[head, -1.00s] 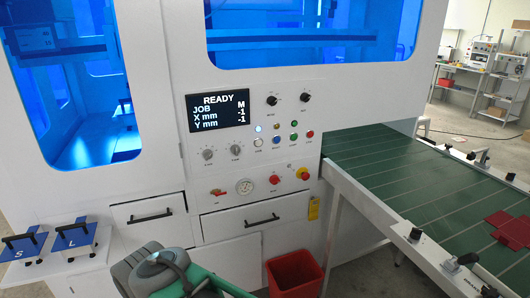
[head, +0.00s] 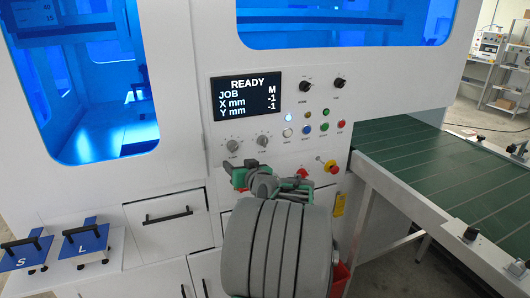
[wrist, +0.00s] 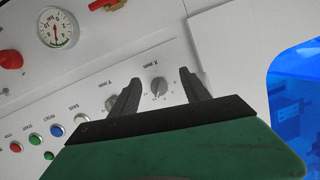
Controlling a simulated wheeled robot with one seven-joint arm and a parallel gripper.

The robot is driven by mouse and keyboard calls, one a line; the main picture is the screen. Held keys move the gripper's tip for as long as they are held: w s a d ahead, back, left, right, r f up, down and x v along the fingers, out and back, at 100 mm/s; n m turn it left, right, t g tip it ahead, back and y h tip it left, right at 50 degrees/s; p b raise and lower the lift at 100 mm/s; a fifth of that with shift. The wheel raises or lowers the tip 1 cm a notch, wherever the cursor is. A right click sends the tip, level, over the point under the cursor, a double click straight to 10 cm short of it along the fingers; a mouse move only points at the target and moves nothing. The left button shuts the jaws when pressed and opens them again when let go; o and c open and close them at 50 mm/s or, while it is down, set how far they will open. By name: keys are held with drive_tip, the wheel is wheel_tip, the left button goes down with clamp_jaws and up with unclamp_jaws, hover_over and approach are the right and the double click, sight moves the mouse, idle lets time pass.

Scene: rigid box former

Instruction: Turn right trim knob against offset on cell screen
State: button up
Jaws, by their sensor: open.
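The cell screen (head: 246,93) reads READY, JOB M, X mm -1, Y mm -1. Two grey trim knobs sit below it: the left one (head: 232,145) and the right one (head: 263,141). In the wrist view, turned roughly upside down, the knob labelled X mm (wrist: 158,87) shows between my fingers, and the knob labelled Y mm (wrist: 111,102) is partly behind the left finger. My gripper (wrist: 158,85) is open and empty. In the head view my gripper (head: 258,178) is just below the knobs, partly hidden by my arm. Contact with a knob cannot be told.
Lit buttons, including a blue one (head: 308,129), are right of the knobs. Red emergency stop (head: 330,166) and pressure gauge (wrist: 58,28) are on the panel. A green conveyor (head: 440,160) runs right. Plates S (head: 25,252) and L (head: 85,243) lie on a left shelf.

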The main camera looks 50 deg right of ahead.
sight(265, 144)
drive_tip(key=s+d+r+m+h, duration=0.2)
drive_tip(key=s+d+h, duration=0.2)
drive_tip(key=s+d, duration=0.4)
drive_tip(key=shift+t, duration=0.3)
drive_tip(key=p+x, duration=0.1)
drive_tip(key=x, duration=0.8)
drive_tip(key=shift+w, duration=0.1)
drive_tip(key=shift+f, duration=0.1)
drive_tip(key=shift+c, duration=0.4)
clamp_jaws()
